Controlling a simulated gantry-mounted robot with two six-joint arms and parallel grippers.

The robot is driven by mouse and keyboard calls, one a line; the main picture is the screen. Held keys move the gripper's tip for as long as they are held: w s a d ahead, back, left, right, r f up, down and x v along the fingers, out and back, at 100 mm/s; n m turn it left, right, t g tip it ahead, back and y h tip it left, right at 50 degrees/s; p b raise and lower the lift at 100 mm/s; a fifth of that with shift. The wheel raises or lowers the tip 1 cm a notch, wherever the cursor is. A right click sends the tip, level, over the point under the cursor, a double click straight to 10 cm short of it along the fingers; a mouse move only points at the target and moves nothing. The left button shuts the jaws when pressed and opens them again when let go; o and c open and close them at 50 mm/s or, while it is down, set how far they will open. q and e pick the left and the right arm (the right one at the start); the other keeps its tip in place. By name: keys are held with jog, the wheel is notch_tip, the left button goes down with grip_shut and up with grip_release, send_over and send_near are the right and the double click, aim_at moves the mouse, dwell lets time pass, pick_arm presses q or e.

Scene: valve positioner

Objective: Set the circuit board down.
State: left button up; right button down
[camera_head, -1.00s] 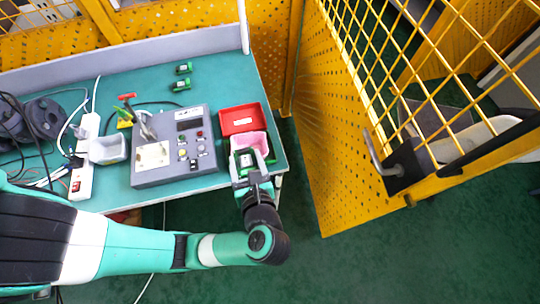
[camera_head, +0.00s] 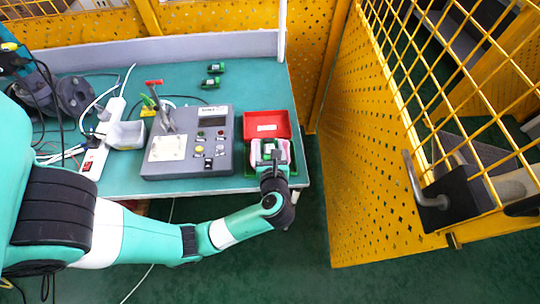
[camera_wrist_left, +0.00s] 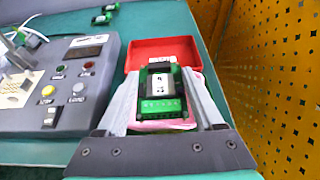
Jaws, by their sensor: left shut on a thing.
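My left gripper (camera_head: 270,153) is shut on a circuit board, a dark green board with black parts and a white label. The board (camera_wrist_left: 161,90) shows between the two grey fingers in the left wrist view. It is over a pink-lined bin (camera_wrist_left: 150,126) with green edges, in front of an open red bin (camera_head: 267,122). The fingers and board hide much of the pink lining, and I cannot tell whether the board touches it. Two similar green boards (camera_head: 215,69) lie at the back of the table. My right gripper is not in view.
A grey test box (camera_head: 190,165) with buttons, a display and a clamp stands left of the bins. A grey tray (camera_head: 126,135), a power strip (camera_head: 93,163) and cables lie farther left. A yellow perforated fence (camera_head: 370,180) stands close to the table's right edge.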

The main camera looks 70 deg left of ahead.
pick_arm(q)
jog(key=shift+w+a+f, duration=0.25)
jog(key=shift+a+f, duration=0.3)
jog(key=shift+f, duration=0.2)
jog(key=shift+w+a+f+b, duration=0.1)
jog(key=shift+a+f+b, duration=0.05)
jog(key=shift+f+b, duration=0.15)
jog(key=f+b, duration=0.1)
jog(key=f, duration=0.2)
jog(key=shift+w+a+b, duration=0.1)
jog(key=shift+a+b, duration=0.1)
jog(key=shift+b, duration=0.2)
jog(key=shift+f, duration=0.3)
jog(key=shift+r, duration=0.1)
jog(key=shift+f+b, duration=0.35)
jog(key=shift+f, duration=0.2)
